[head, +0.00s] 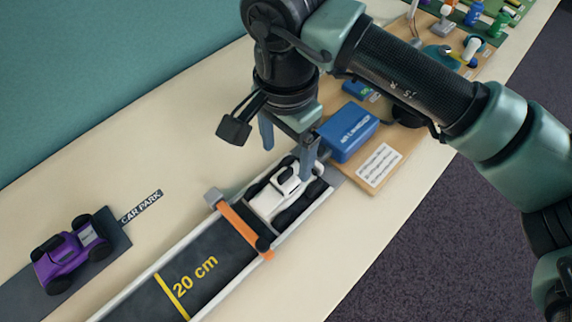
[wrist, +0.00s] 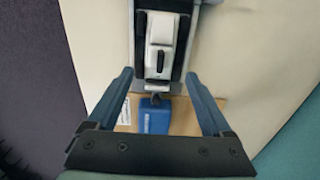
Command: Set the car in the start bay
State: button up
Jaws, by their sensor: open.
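A white car (head: 274,196) with black wheels sits upright in the end section of the dark track (head: 216,261), between its pale side walls and behind the orange gate bar (head: 241,228). This section looks like the start bay. A purple car (head: 70,254) stands on a dark pad labelled CAR PARK. My gripper (head: 287,163) is open and empty above the track's end, by the white car. In the wrist view the white car (wrist: 161,32) lies beyond my open gripper (wrist: 160,76), between the lines of its fingers; I see no contact.
A blue box (head: 348,132) and a white label card (head: 379,165) are on a wooden board just beyond the track's end. Several small models stand at the back right.

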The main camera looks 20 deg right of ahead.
notch_tip(320, 180, up, 6)
jog(key=shift+f, duration=0.1)
dwell(0.5)
